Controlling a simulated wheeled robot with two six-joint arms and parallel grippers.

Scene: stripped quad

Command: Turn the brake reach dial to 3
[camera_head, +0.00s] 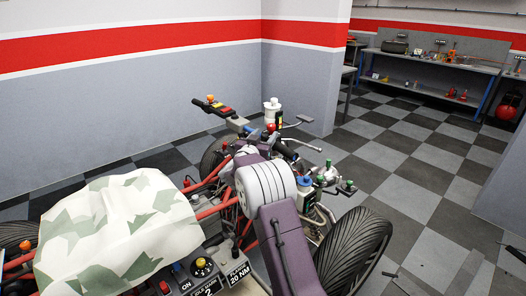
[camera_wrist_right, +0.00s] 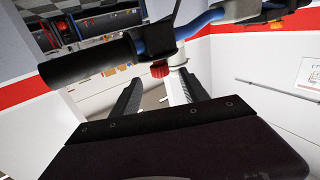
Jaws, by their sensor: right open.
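A red ribbed dial (camera_wrist_right: 160,69), which looks like the brake reach dial, sits under the handlebar beside a black grip (camera_wrist_right: 90,63) in the right wrist view. Its numbers cannot be read. My right gripper (camera_wrist_right: 160,92) is open, with its two dark fingers apart below the dial and no visible contact. In the head view my purple right arm reaches over the quad to the handlebar, and its fingers are mostly hidden there. A small red knob (camera_head: 270,127) shows near that spot; I cannot tell if it is the same dial. My left gripper is not in view.
A white bottle-like reservoir (camera_head: 272,106) and levers crowd the handlebar. A camouflage cover (camera_head: 115,225) lies over the quad's left part. Labelled knobs and a yellow dial (camera_head: 202,265) sit at the bottom. Checkered floor (camera_head: 420,185) is open at right; a workbench (camera_head: 435,62) stands behind.

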